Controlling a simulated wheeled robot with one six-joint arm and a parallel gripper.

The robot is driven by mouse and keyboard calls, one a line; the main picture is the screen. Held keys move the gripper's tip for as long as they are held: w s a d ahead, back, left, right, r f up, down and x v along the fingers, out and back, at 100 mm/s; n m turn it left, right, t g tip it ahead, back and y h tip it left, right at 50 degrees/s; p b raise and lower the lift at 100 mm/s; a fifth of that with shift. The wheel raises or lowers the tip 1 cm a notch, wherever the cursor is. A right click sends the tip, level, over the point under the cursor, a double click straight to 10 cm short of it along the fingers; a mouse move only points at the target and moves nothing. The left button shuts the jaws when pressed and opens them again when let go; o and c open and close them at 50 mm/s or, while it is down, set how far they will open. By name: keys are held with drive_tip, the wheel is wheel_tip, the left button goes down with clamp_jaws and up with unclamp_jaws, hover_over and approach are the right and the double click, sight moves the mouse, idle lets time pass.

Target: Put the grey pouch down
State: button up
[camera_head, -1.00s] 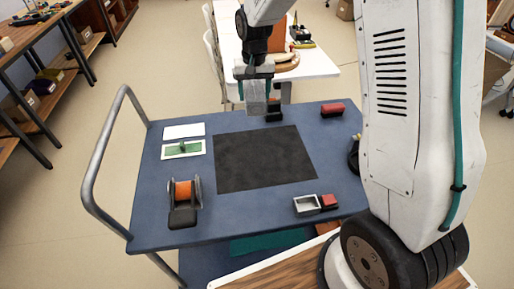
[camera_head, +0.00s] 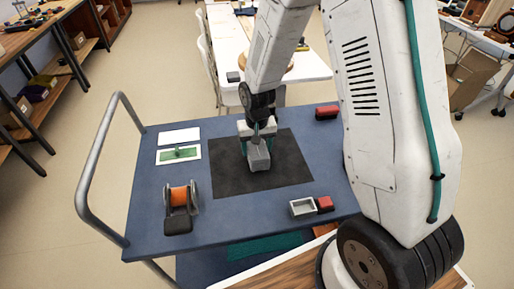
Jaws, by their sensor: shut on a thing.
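The grey pouch (camera_head: 259,160) is between the fingers of my gripper (camera_head: 257,143), which is shut on it. The pouch is over the black mat (camera_head: 289,177) on the blue cart top, near the mat's middle. I cannot tell whether its bottom touches the mat. My gripper points down, and my arm hides part of the mat's far edge.
On the blue cart (camera_head: 150,212) stand an orange spool (camera_head: 179,196), a white card (camera_head: 179,136), a green board (camera_head: 179,154), a small open grey box (camera_head: 303,207), a red block (camera_head: 325,203) and another red block (camera_head: 327,112). A metal handle (camera_head: 86,190) rises at left. The mat around the pouch is clear.

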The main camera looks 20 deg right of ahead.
sight(257, 147)
drive_tip(key=shift+f, duration=0.2)
drive_tip(key=shift+f, duration=0.1)
drive_tip(key=o, duration=1)
drive_tip(key=s+d+r, duration=0.1)
drive_tip(key=s+r, duration=0.2)
drive_tip(key=r, duration=0.7)
drive_tip(key=s+r, duration=0.3)
drive_tip(key=r, duration=0.8)
drive_tip(key=s+r, duration=0.3)
drive_tip(key=s, duration=0.4)
drive_tip(key=s+d+r+n, duration=0.1)
drive_tip(key=s+r, duration=0.2)
drive_tip(key=s, duration=0.4)
drive_tip(key=s+r+n+t, duration=0.1)
drive_tip(key=s+r, duration=0.2)
drive_tip(key=s, duration=0.4)
drive_tip(key=shift+d+r, duration=0.25)
drive_tip(key=shift+d, duration=0.05)
